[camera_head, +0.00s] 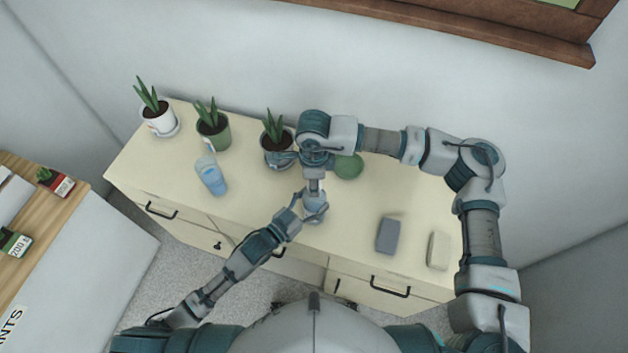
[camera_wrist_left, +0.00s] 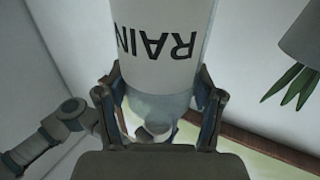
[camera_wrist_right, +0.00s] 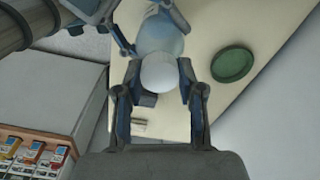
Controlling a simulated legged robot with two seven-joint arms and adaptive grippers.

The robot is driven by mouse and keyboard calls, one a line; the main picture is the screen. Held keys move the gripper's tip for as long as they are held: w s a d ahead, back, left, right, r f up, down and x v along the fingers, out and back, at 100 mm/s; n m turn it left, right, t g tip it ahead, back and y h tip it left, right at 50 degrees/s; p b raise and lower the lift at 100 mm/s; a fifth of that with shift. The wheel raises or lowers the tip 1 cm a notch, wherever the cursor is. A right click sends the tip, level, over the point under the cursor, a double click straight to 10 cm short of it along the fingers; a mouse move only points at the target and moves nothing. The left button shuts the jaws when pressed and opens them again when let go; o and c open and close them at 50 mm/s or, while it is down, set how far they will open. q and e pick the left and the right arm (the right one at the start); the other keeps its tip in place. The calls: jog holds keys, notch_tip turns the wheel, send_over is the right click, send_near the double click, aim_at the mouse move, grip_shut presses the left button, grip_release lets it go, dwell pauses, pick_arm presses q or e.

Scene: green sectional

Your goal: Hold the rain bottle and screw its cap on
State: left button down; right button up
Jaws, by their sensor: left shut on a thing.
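The rain bottle (camera_head: 316,210) is above the cabinet top, near its front edge in the head view. Its pale label reads RAIN upside down in the left wrist view (camera_wrist_left: 160,45). My left gripper (camera_wrist_left: 158,88) is shut on the bottle, with a finger on each side of it. A round white cap (camera_wrist_right: 159,72) sits in line with the bottle's bluish body (camera_wrist_right: 160,35) in the right wrist view. My right gripper (camera_wrist_right: 159,68) is over it, fingertips on either side of the cap. Whether they press on it, and how the cap meets the neck, I cannot tell.
On the cream cabinet (camera_head: 270,210) stand several potted plants (camera_head: 212,130), a blue bottle (camera_head: 210,176), a green saucer (camera_head: 348,166), a grey block (camera_head: 388,236) and a pale block (camera_head: 438,250). A wooden-topped unit (camera_head: 50,215) is at left. The wall (camera_head: 290,60) is behind.

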jog(key=o, duration=0.4)
notch_tip(320, 180, up, 12)
dwell(0.5)
jog(key=shift+w+f, duration=0.1)
pick_arm(q)
jog(key=shift+c, duration=0.4)
grip_release()
jog(key=shift+a, duration=0.1)
